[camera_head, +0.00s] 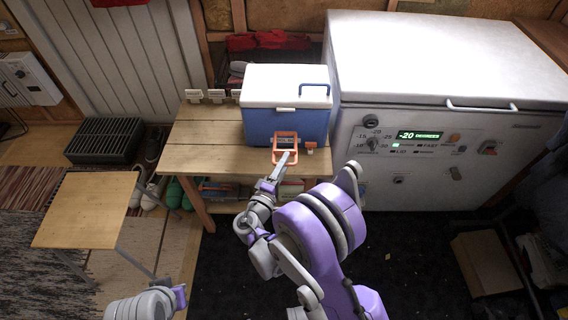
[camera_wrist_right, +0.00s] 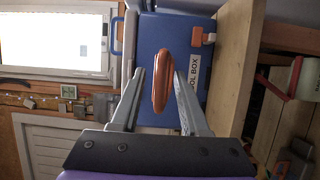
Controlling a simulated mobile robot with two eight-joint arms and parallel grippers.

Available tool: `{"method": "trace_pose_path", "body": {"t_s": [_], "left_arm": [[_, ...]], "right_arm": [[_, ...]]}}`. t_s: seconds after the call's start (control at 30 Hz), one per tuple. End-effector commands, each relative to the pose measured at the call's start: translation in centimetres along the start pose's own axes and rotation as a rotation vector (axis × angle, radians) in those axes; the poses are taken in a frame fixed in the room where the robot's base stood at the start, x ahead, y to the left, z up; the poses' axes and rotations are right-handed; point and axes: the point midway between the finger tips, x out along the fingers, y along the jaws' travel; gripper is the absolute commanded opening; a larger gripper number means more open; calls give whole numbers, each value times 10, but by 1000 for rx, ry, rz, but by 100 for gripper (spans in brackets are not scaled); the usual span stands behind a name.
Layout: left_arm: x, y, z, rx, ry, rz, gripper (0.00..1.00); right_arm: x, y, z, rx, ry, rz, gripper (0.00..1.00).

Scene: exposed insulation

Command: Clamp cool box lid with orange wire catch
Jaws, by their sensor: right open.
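The cool box (camera_head: 287,126) is blue with a white lid (camera_head: 287,84) that lies on top of it. It stands on a wooden bench. The orange wire catch (camera_head: 285,141) is at its front face. My right gripper (camera_head: 284,158) is in front of the box at the catch. In the right wrist view the catch (camera_wrist_right: 161,82) lies between the two open fingers of my right gripper (camera_wrist_right: 159,72), and a gap shows beside it. A small orange fitting (camera_head: 310,147) is low on the box front, to the right. Part of my left arm's end (camera_head: 180,297) shows at the bottom; its fingers are not clear.
The wooden bench (camera_head: 205,135) has bare top left of the box. A white chest freezer (camera_head: 440,100) stands close on the right. A small wooden table (camera_head: 88,210) is at the left. Shoes and boxes lie under the bench.

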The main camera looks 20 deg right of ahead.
Motion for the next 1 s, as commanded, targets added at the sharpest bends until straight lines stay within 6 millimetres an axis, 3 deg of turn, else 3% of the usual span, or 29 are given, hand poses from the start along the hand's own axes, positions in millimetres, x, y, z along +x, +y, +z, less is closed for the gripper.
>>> {"method": "trace_pose_path", "body": {"t_s": [0.27, 0.5, 0.53, 1.0], "left_arm": [[0, 0, 0, 0, 0, 0, 0], [0, 0, 0, 0, 0, 0, 0], [0, 0, 0, 0, 0, 0, 0], [0, 0, 0, 0, 0, 0, 0]], "right_arm": [[2, 0, 0, 0, 0, 0, 45], [1, 0, 0, 0, 0, 0, 2], [1, 0, 0, 0, 0, 0, 0], [1, 0, 0, 1, 0, -1, 0]]}}
